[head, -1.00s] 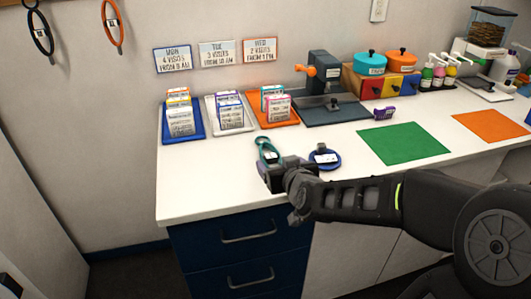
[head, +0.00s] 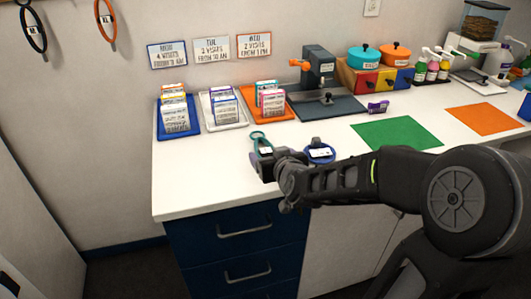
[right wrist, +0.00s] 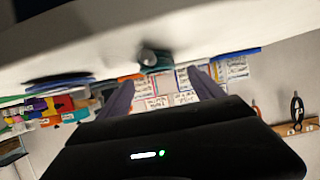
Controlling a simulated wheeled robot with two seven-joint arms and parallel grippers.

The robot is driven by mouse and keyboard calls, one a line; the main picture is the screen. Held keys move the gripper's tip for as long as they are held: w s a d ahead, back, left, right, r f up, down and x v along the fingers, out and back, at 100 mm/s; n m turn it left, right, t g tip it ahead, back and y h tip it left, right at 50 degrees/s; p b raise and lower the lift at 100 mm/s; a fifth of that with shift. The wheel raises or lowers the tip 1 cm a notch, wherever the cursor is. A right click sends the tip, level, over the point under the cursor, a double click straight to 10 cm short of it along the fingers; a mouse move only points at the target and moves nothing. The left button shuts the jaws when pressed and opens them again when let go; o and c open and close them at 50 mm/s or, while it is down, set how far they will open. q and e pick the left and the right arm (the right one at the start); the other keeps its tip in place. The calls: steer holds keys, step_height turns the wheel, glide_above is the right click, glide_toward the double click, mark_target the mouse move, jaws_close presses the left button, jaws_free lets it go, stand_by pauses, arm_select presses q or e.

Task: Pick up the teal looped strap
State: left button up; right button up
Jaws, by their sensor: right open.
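The teal looped strap (head: 258,137) lies on the white counter in front of the card trays. In the head view its loop shows just beyond my right gripper (head: 262,158), which hides its near part. My right gripper is open and low over the counter. In the right wrist view, which is tipped upside down, the dark teal strap (right wrist: 152,59) shows end-on beyond and between the two fingers (right wrist: 160,92). I cannot tell whether the fingers touch it. My left gripper is not in view.
A blue looped strap (head: 320,153) lies close to the right of my gripper. Blue (head: 178,130), white (head: 222,125) and orange (head: 270,116) trays of cards stand behind. A green mat (head: 397,133) lies to the right. The counter's front left is bare.

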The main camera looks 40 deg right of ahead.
mark_target(266, 151)
steer(key=x, duration=0.4)
steer(key=shift+w+d+f, duration=0.15)
steer(key=shift+c, duration=0.5)
steer(key=c, duration=1.4)
steer(key=shift+c, duration=0.2)
step_height(266, 151, up, 10)
steer(key=p, duration=0.3)
